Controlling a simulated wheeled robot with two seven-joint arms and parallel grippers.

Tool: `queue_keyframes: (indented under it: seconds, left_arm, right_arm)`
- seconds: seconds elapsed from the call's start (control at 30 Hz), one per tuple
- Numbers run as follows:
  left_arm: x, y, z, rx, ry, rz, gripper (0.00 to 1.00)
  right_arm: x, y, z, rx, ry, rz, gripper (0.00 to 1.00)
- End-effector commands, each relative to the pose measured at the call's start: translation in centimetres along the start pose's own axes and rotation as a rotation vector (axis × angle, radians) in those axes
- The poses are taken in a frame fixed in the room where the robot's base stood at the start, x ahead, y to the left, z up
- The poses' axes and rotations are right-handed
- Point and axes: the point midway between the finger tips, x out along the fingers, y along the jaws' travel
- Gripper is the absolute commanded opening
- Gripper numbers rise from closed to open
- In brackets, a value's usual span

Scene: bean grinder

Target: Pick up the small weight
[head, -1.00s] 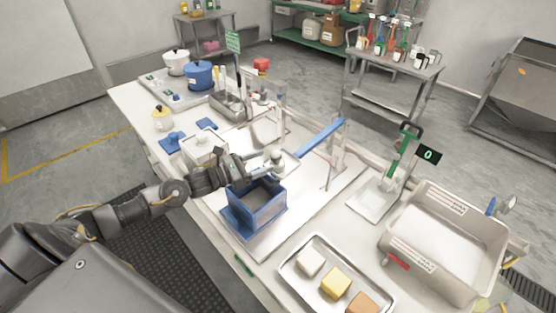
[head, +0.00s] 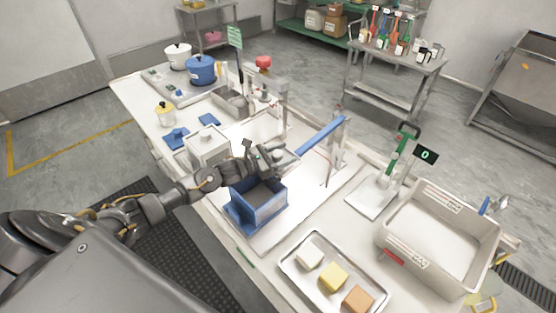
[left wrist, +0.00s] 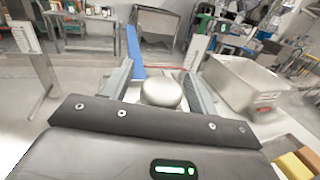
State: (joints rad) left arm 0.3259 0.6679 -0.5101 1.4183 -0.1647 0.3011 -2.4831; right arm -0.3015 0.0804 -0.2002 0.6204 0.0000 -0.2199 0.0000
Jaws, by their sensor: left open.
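A small silvery rounded weight (left wrist: 162,93) shows in the left wrist view between the two fingers of my left gripper (left wrist: 160,88). The fingers stand apart on either side of it, and I cannot tell whether they touch it. In the head view the left gripper (head: 277,156) is just behind the blue open box, and the weight (head: 278,154) is partly hidden by the fingers. The weight's lower part and what it rests on are hidden. My right gripper is in neither view.
A blue box (head: 243,216) stands in front of the gripper. A blue beam (head: 322,135) on a metal frame is behind it. A tray (head: 291,268) with blocks, a scale plate (head: 372,197) and a grey bin (head: 388,237) lie to the right.

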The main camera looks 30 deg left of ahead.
Motion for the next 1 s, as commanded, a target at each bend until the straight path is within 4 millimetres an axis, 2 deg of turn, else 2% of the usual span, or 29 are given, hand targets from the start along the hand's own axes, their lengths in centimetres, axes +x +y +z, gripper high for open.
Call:
queue_keyframes:
  seconds: [0.07,0.4,0.5,0.8,1.0]
  left_arm:
    - [0.0,0.0,0.0,0.000,0.000,0.000,0.55]
    - [0.0,0.0,0.0,-0.001,0.000,0.000,0.10]
    - [0.0,0.0,0.0,-0.001,0.000,0.000,0.00]
    - [0.0,0.1,0.2,0.001,-0.004,0.000,0.00]
    - [0.0,0.1,1.1,0.004,-0.005,-0.001,0.00]
  right_arm:
    - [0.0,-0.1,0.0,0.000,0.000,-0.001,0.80]
    - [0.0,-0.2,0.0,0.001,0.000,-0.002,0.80]
    - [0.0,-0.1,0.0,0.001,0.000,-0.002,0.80]
    - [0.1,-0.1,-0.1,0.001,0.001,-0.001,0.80]
    - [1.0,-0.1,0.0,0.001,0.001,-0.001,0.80]
